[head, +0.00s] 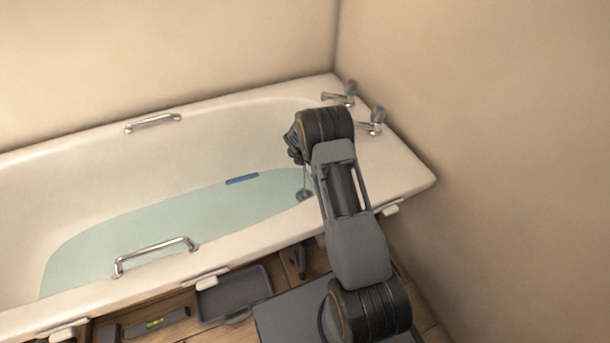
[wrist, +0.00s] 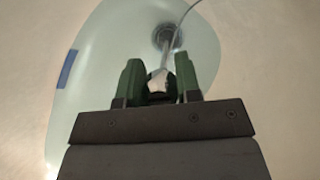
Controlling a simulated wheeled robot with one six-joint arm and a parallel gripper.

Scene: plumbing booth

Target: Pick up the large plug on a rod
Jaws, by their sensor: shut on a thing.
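The large plug on a rod shows in the wrist view as a dark round disc (wrist: 164,37) with a pale rod running from it toward my gripper (wrist: 158,78). The two green fingers of my gripper are shut on the rod's near end. In the head view the plug (head: 303,194) shows as a small dark disc at the right end of the water, below my gripper (head: 294,155), with a thin rod above it. I cannot tell whether the plug touches the bath floor. The fingers are mostly hidden by my wrist in the head view.
The white bathtub (head: 80,170) holds shallow bluish water (head: 150,225). A blue strip (head: 242,179) lies in it. A thin grey line (wrist: 183,14) curves near the plug. Two taps (head: 375,121) stand on the right rim. Metal grab handles (head: 155,248) line both long rims.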

